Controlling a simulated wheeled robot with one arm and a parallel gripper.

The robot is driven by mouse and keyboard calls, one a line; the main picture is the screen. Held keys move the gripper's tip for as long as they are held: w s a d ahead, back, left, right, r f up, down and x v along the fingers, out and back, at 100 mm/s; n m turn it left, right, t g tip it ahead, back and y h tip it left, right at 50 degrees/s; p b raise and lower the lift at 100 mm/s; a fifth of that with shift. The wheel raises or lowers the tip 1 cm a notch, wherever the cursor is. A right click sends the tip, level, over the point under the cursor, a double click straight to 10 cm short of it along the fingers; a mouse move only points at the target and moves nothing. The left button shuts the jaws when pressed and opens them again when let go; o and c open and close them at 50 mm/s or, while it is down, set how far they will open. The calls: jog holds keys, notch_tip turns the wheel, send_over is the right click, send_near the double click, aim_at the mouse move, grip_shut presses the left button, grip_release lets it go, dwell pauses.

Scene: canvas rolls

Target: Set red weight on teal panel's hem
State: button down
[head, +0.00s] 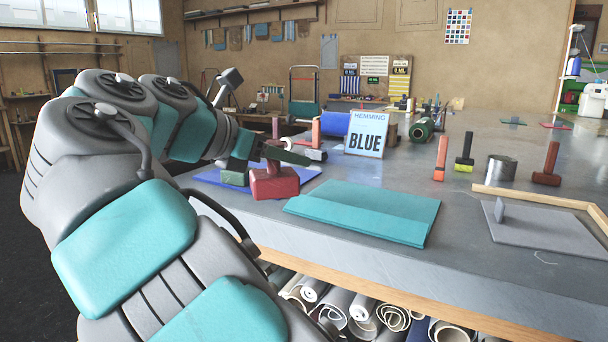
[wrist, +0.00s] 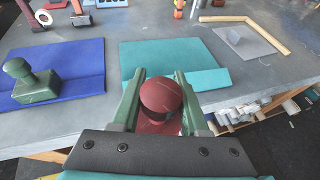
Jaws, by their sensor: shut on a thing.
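My gripper (wrist: 160,92) is shut on the knob of the red weight (wrist: 157,126), between its two green fingers. In the head view the red weight (head: 275,183) hangs upright near the table's front edge, left of the teal panel (head: 385,200). The teal panel lies flat, with its folded hem (head: 350,222) along the near side. In the wrist view the teal panel (wrist: 190,55) lies just beyond the weight. The weight's base is partly hidden by my gripper there.
A green weight (wrist: 36,84) stands on the blue panel (wrist: 75,58) to the left. A grey panel (head: 540,228) and a wooden square (head: 530,197) lie at the right. A "HEMMING BLUE" sign (head: 366,135), upright tools and a metal can (head: 501,168) stand behind the teal panel.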

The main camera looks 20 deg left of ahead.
jog(key=shift+w+d+f+b, duration=0.5)
jog(key=shift+w+d+f, duration=0.3)
jog(key=shift+w+d, duration=0.95)
jog(key=shift+w+d+f+b, duration=0.45)
jog(key=shift+w+d+f, duration=0.4)
jog(key=shift+w+d, duration=0.85)
jog(key=shift+w+d+f+b, duration=0.5)
jog(key=shift+w+d+f, duration=0.3)
jog(key=shift+w+d, duration=0.95)
jog(key=shift+s+d+f, duration=0.1)
jog(key=shift+f, duration=0.05)
jog(key=shift+c, duration=2.1)
grip_release()
jog(key=shift+f, duration=0.15)
jog(key=p+v, duration=0.1)
jog(key=v, duration=1.1)
jog(key=shift+r, duration=0.25)
